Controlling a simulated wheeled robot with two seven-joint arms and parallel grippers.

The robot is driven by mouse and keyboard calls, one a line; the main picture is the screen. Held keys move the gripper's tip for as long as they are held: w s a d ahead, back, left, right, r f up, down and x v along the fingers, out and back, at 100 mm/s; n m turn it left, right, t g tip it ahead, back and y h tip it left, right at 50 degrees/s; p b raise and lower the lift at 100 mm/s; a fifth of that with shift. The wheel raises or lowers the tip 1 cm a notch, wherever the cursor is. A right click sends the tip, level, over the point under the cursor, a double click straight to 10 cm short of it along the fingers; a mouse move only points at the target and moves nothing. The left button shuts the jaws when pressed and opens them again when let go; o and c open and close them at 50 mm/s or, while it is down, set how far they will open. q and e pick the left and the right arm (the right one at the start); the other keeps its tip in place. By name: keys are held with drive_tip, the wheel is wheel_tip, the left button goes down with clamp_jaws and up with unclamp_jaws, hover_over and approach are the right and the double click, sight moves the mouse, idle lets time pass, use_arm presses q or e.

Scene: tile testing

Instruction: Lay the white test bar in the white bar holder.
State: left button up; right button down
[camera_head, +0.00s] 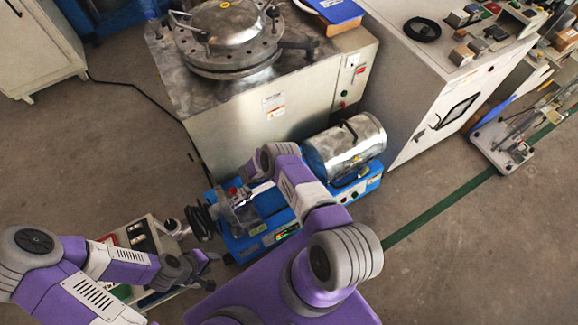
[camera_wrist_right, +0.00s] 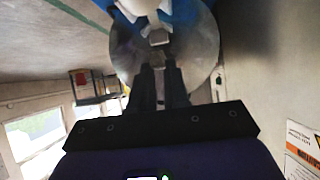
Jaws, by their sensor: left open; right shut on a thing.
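My right gripper (camera_wrist_right: 160,66) points away from the wrist camera. Its two dark fingers are close together at a small pale piece (camera_wrist_right: 158,37), which looks like the end of the white test bar; most of it is hidden. A round grey metal face lies behind the fingertips, with white and blue parts above it. In the head view my right arm covers part of the blue machine, and the right fingertips are not clear. My left gripper (camera_head: 207,270) is open and empty, low at the left beside that machine. I cannot make out the white bar holder for certain.
The blue machine (camera_head: 277,240) carries a shiny metal cylinder (camera_head: 345,146). A steel cabinet (camera_head: 235,125) with a round lidded vessel (camera_head: 222,38) stands behind it. A small panelled unit (camera_head: 132,236) stands near my left gripper.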

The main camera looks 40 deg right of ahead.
wheel_tip(320, 180, down, 2)
drive_tip(key=shift+f+b, duration=0.25)
drive_tip(key=shift+b, duration=0.45)
drive_tip(key=shift+f, duration=0.55)
drive_tip(key=shift+s+f, duration=0.2)
drive_tip(key=shift+f, duration=0.2)
drive_tip(key=c, duration=1)
unclamp_jaws()
drive_tip(key=shift+s, duration=0.1)
drive_tip(key=shift+c, duration=0.2)
wheel_tip(320, 180, up, 11)
drive_tip(key=w+p, duration=0.1)
drive_tip(key=p, duration=0.4)
